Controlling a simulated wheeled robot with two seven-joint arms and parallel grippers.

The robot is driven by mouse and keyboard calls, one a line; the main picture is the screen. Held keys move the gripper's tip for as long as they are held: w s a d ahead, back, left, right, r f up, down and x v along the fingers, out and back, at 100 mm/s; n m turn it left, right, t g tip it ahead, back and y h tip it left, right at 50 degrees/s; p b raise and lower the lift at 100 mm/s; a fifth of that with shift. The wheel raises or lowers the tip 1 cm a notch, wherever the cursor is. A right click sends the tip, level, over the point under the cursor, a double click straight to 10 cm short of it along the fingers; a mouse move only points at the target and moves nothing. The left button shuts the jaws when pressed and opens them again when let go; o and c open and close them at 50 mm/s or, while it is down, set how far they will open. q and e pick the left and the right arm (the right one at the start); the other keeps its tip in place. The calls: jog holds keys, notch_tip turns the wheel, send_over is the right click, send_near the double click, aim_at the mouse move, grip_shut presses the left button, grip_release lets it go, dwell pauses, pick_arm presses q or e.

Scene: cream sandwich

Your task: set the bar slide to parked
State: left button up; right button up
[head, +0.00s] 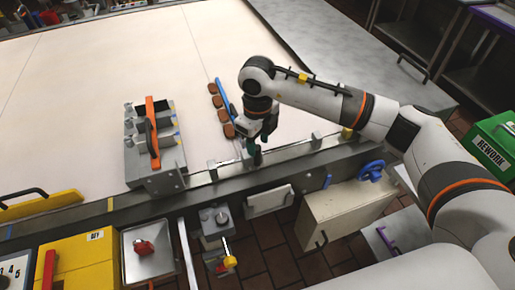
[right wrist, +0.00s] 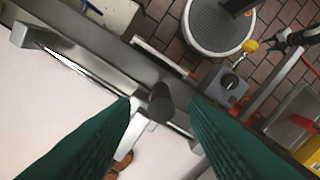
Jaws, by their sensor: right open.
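The bar slide appears to be the silver rail (head: 290,153) along the table's front edge, with grey end blocks (head: 316,138). A dark round knob (right wrist: 160,102) stands on it in the right wrist view. My right gripper (head: 254,158) is over the rail, pointing down. In the right wrist view its green fingers (right wrist: 160,112) are open, one on each side of the knob, with gaps showing. In the head view the gripper largely hides the knob. No parked mark is readable. My left gripper is not in view.
A grey fixture with an orange handle (head: 152,125) stands left of the rail. Brown biscuits (head: 223,115) lie beside a blue strip behind my gripper. A blue handwheel (head: 371,170) and a beige box (head: 345,210) are at the front right. The pale tabletop (head: 110,60) is mostly clear.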

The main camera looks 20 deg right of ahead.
aim_at(257, 153)
notch_tip(257, 153, down, 5)
jog(key=shift+p, duration=0.45)
grip_shut()
